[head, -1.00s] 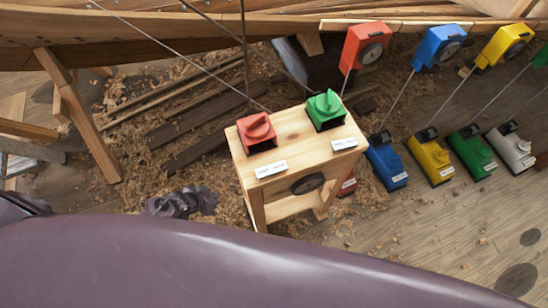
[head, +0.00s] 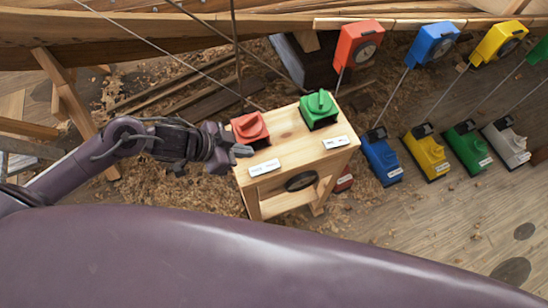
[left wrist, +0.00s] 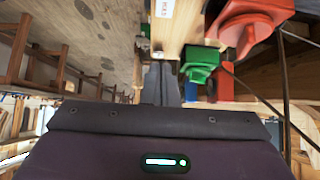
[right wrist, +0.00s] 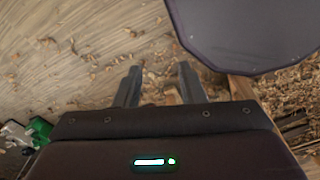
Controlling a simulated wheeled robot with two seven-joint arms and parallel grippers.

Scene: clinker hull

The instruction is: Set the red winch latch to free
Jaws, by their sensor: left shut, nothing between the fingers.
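A red winch box (head: 251,129) with a raised red knob sits on the left of a small wooden stand (head: 292,140). The red box is also at the upper right of the left wrist view (left wrist: 250,25). Its label is too small to read. My left gripper (head: 243,151) is shut and empty, just left of and in front of the red box in the head view, seemingly apart from it. Its closed fingers (left wrist: 161,85) show in the left wrist view. My right gripper (right wrist: 158,84) is open and empty above the floor; it is out of the head view.
A green box (head: 320,110) with a similar knob stands beside the red one. Blue (head: 382,158), yellow (head: 427,152) and other winches stand on the floor to the right. Dial boxes hang above, such as a red one (head: 358,42). Ropes cross above the stand.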

